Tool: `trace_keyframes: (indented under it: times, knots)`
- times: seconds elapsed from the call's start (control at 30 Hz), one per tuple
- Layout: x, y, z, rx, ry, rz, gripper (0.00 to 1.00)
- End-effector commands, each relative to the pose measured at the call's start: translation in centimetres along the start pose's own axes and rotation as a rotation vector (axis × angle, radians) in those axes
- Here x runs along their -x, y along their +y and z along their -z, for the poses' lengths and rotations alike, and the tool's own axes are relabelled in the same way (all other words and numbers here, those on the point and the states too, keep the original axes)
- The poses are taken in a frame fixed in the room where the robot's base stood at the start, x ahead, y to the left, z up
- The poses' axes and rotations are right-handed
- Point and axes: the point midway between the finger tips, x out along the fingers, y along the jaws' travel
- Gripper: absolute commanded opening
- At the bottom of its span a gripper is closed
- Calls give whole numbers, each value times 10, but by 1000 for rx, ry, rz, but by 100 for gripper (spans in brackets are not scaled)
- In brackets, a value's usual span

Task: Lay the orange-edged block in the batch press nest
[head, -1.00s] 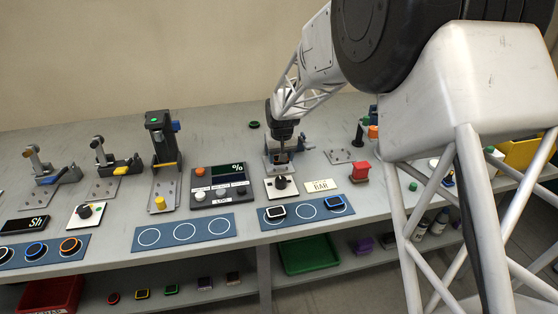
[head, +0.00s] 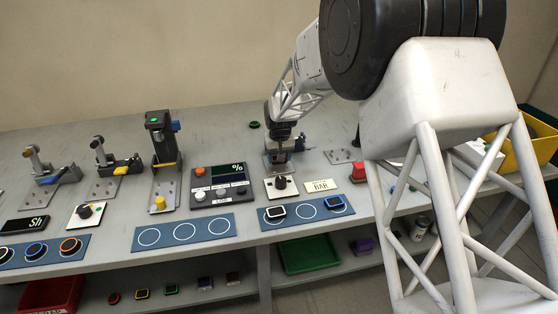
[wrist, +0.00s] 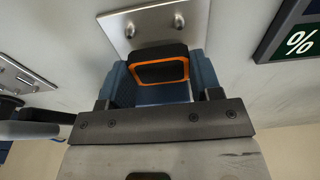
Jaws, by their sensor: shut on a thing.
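The orange-edged block (wrist: 160,68) is a black block with an orange rim in the wrist view. My gripper (wrist: 160,88) is shut on it, with blue surfaces close on both sides of the block. In the head view my gripper (head: 281,153) points down at the batch press (head: 298,144), behind its metal front plate (head: 281,169). The plate (wrist: 155,30) shows just beyond the block in the wrist view. The block is too small and covered to make out in the head view. Whether it touches the nest floor I cannot tell.
A knob box (head: 281,186) and a BAR sign (head: 321,186) stand in front of the press. A % display panel (head: 222,186) is to its left and a red button (head: 358,172) to its right. A blue mat (head: 290,222) with blocks lies along the front edge.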

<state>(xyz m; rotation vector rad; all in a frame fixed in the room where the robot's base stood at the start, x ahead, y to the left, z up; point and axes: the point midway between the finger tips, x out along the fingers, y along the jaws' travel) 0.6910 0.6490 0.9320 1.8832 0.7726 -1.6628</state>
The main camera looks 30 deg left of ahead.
Motion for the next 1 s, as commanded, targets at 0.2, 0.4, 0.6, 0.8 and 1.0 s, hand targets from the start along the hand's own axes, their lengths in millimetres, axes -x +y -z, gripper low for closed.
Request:
trace_keyframes:
  times: [0.2,0.4,0.6,0.8,1.0]
  knots:
    - [-16,0,-2,0,-1,0,32]
    - [-16,0,-2,0,-1,0,32]
    - [-18,0,-2,0,-1,0,32]
    - [-18,0,-2,0,-1,0,84]
    - [-18,0,-2,0,-1,0,84]
